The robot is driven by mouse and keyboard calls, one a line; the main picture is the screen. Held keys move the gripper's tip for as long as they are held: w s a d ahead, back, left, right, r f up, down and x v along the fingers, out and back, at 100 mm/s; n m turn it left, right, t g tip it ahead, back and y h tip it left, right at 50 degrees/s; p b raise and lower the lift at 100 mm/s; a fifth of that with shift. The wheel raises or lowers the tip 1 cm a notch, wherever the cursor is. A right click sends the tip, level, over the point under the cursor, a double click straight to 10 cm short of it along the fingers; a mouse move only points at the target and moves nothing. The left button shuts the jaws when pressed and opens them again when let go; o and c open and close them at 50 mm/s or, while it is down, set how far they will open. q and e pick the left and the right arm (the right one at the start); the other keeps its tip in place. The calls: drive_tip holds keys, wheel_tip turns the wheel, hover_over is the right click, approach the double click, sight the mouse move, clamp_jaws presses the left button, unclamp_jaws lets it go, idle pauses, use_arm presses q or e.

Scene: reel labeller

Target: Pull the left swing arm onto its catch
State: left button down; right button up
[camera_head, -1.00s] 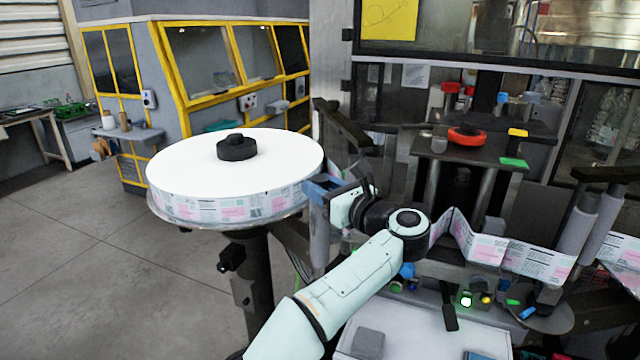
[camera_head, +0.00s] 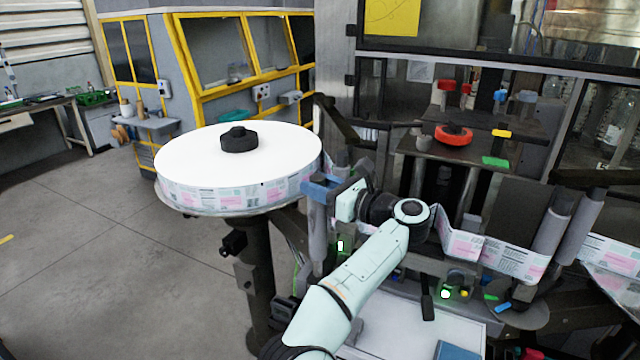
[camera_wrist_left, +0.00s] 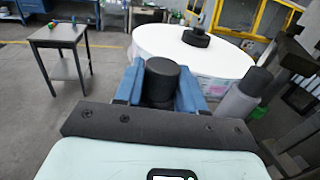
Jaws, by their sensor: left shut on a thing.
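My left gripper (camera_head: 322,187) has blue fingers and is beside the right edge of the label reel. In the left wrist view its fingers are shut around a black round handle (camera_wrist_left: 162,78), which I take to be on the left swing arm. In the head view a grey upright post or roller (camera_head: 317,238) stands just below the fingers. The wrist view also shows a grey roller with a dark cap (camera_wrist_left: 243,95) to the right of the fingers. The catch cannot be made out. My right gripper is not in view.
The large white-topped label reel (camera_head: 205,162) sits on a dark stand left of my gripper. A printed label web (camera_head: 500,255) runs right through the labeller. A red ring (camera_head: 454,135) is on the machine's dark plate. The floor at left is clear.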

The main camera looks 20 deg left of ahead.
use_arm(q)
drive_tip(key=shift+a, duration=0.15)
drive_tip(key=c, duration=0.8)
unclamp_jaws()
drive_tip(key=shift+o, duration=0.2)
drive_tip(key=shift+w+a+f, duration=0.1)
drive_tip(key=shift+a, duration=0.1)
drive_tip(key=v, duration=1.3)
drive_tip(key=shift+d, duration=0.25)
